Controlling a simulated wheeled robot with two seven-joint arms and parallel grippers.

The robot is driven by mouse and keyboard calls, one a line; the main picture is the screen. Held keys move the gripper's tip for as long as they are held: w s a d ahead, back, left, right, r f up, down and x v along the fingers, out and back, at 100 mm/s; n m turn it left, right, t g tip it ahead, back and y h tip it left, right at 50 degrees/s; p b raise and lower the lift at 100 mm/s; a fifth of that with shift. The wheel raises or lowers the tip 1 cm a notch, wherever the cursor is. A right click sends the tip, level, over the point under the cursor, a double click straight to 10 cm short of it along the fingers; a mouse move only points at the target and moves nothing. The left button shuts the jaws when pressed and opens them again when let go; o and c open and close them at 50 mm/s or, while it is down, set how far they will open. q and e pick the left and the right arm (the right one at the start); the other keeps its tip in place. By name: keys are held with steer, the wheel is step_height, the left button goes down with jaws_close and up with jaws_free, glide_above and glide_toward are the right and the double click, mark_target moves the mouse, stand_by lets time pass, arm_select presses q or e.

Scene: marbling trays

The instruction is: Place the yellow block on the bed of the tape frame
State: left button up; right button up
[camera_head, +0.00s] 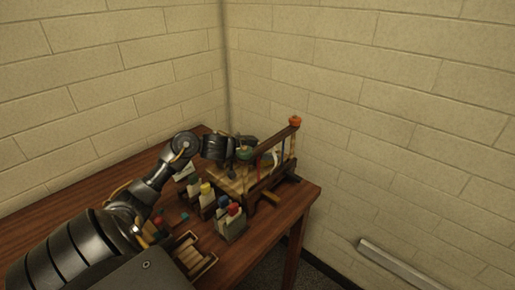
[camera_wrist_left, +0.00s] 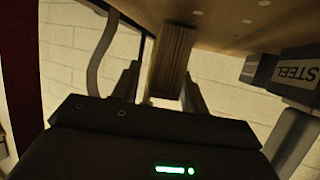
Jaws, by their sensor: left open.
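My left arm reaches in from the left to the tape frame (camera_head: 266,196), a wooden stand with upright posts at the back of the table. My left gripper (camera_head: 236,168) is over the pale bed (camera_head: 230,186), small and dark in the head view. In the left wrist view its two fingers (camera_wrist_left: 160,88) are apart, with a striped yellow-brown upright piece (camera_wrist_left: 175,52) between or behind them. I cannot tell whether that piece is the yellow block. A small yellow top (camera_head: 206,188) shows among the holders in front of the bed. My right gripper is not in view.
Several holders with coloured tops, one red (camera_head: 234,209), stand in front of the frame. A slotted wooden rack (camera_head: 192,256) is nearer. An orange knob (camera_head: 295,121) tops the frame. Walls stand behind.

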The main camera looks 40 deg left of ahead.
arm_select(q)
steer(key=b+v, duration=0.1)
steer(key=v, duration=1.1)
steer(key=shift+b, duration=0.35)
steer(key=shift+w, duration=0.15)
steer(key=p+x, duration=0.1)
steer(key=x, duration=1)
steer(key=shift+p, duration=0.4)
steer(key=shift+w+d+f, duration=0.2)
steer(key=shift+w+f, duration=0.2)
steer(key=shift+s+r, duration=0.1)
steer(key=shift+r, duration=0.05)
